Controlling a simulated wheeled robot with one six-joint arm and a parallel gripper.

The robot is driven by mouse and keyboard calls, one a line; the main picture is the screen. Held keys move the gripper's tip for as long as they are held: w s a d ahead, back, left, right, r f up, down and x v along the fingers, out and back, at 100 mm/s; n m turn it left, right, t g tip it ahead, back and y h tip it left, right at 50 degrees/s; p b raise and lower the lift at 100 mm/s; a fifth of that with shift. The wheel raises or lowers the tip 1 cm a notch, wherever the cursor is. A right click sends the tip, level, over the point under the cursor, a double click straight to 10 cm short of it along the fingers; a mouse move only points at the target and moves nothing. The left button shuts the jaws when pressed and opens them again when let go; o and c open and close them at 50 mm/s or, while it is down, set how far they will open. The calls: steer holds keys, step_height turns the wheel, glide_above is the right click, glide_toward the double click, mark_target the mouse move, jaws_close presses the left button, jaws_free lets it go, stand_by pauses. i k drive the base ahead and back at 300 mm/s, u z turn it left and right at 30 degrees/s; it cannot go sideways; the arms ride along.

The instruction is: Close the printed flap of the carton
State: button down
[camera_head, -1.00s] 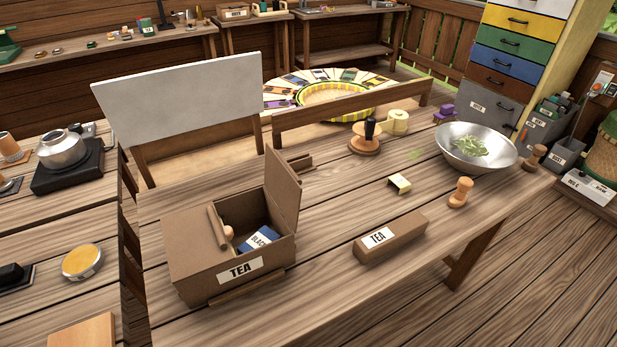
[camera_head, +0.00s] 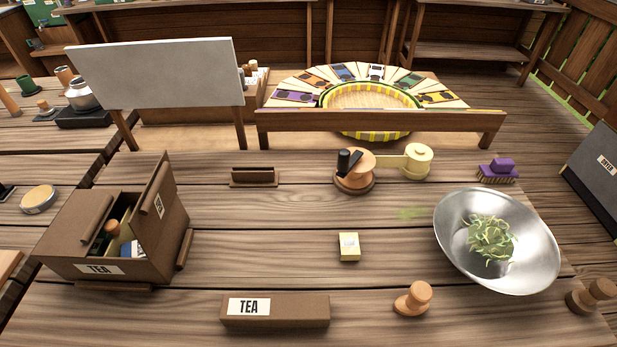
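The brown carton (camera_head: 60,262) stands on the left of the table, with a TEA label on its front. Its left top panel (camera_head: 82,218) lies flat over the left part of the opening. The opening between is uncovered. Inside are a cork-topped dark green item (camera_head: 104,240) and a partly hidden blue-and-white packet (camera_head: 132,249). My gripper is not in view.
A brown TEA block (camera_head: 290,310), a yellow box (camera_head: 348,247), a wooden knob (camera_head: 413,298) and a steel bowl (camera_head: 545,262) with green leaves are on the table (camera_head: 260,262). A white board (camera_head: 155,72) stands behind. The wood just right of the carton is mostly clear.

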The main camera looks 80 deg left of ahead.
mark_target(147, 221)
steer(key=i, duration=1.35)
steer(key=u, duration=4.15)
